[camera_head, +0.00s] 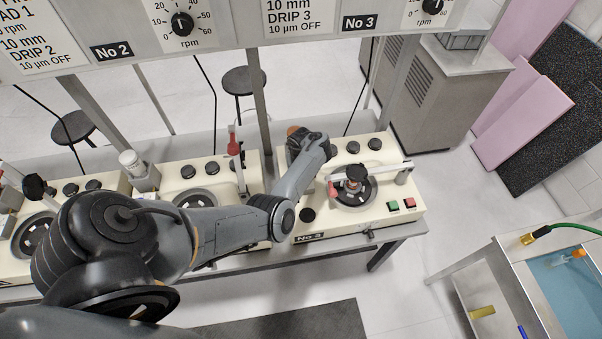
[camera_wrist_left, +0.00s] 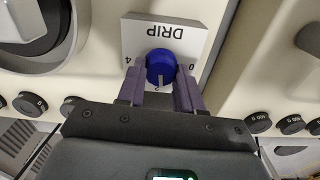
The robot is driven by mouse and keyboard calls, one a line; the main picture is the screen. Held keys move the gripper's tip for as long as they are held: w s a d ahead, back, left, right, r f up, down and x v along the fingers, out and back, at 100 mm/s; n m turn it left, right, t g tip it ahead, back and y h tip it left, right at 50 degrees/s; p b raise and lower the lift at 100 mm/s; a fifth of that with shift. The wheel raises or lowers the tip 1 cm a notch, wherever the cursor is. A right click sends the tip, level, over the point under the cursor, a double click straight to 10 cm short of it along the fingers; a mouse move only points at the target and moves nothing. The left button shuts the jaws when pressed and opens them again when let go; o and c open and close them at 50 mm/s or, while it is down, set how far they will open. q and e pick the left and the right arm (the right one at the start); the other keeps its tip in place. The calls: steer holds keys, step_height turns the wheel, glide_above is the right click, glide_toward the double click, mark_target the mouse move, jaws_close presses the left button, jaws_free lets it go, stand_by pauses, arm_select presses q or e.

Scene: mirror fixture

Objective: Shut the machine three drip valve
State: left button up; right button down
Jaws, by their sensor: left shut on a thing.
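The drip valve is a blue knob (camera_wrist_left: 160,66) on a grey plate marked DRIP (camera_wrist_left: 196,38) with a 0, 2 and 4 scale. In the left wrist view the knob sits between the two purple fingers of my left gripper (camera_wrist_left: 160,84), which is shut on it. A pale pointer mark on the knob's near side seems to face the 2. In the head view my left arm reaches to the left rear of machine three (camera_head: 345,218), which carries a No 3 label. My arm hides the knob and fingertips there. My right gripper is out of view.
Machine two (camera_head: 215,170) stands close on the left, with a red-topped upright (camera_head: 233,145) near my forearm. Machine three's round plate (camera_head: 352,190) and its arm lie just right of my wrist. A sign panel (camera_head: 300,22) hangs above. A steel sink bench (camera_head: 510,285) stands lower right.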

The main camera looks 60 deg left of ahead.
arm_select(q)
steer(key=n+p, duration=0.1)
steer(key=n, duration=0.2)
steer(key=shift+r+n, duration=0.1)
steer(key=shift+n, duration=0.2)
steer(key=n, duration=0.4)
steer(key=shift+n, duration=0.3)
steer(key=n+b, duration=0.1)
steer(key=n, duration=0.4)
steer(key=shift+s, duration=0.1)
steer(key=shift+d+n+b, duration=0.1)
steer(key=shift+n+b, duration=0.45)
steer(key=shift+n, duration=1.05)
steer(key=o, duration=1)
steer(key=shift+o, duration=0.2)
